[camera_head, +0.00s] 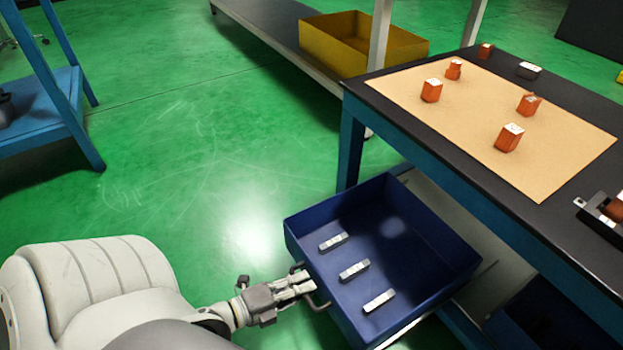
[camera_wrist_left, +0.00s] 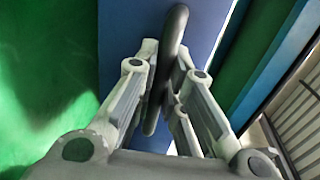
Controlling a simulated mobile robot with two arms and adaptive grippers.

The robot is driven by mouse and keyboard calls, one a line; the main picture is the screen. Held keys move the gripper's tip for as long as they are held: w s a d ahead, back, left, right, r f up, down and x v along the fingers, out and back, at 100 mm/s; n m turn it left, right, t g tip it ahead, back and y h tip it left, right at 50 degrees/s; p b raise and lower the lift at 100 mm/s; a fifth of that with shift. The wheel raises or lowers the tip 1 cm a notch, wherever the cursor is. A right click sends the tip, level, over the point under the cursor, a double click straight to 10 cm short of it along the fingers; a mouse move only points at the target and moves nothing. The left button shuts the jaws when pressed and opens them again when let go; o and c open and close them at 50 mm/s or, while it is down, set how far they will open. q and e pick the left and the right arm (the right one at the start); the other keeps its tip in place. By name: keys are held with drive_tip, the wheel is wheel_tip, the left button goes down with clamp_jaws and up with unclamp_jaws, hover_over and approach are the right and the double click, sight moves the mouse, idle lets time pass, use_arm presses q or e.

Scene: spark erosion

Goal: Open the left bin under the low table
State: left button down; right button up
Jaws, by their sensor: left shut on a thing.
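The left bin (camera_head: 375,215) is a dark blue open box, pulled out well past the edge of the low table (camera_head: 450,175). Several light metal bars, such as this one (camera_head: 354,270), lie on its floor. My left gripper (camera_head: 308,286) is at the bin's front, shut on its dark handle (camera_head: 318,300). In the left wrist view the fingers of my left gripper (camera_wrist_left: 160,95) close around the dark handle (camera_wrist_left: 168,65), with the blue bin front (camera_wrist_left: 125,30) behind it. My right gripper is not in view.
Another dark blue bin (camera_head: 545,320) sits under the table at the lower right. Orange blocks (camera_head: 509,137) stand on a tan mat (camera_head: 550,170) on the tabletop. A yellow bin (camera_head: 345,50) is on a low shelf behind. The green floor left of the bin is clear.

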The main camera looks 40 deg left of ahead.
use_arm(q)
drive_tip(key=shift+s, duration=0.2)
drive_tip(key=c, duration=1.5)
unclamp_jaws()
drive_tip(key=v, duration=1.2)
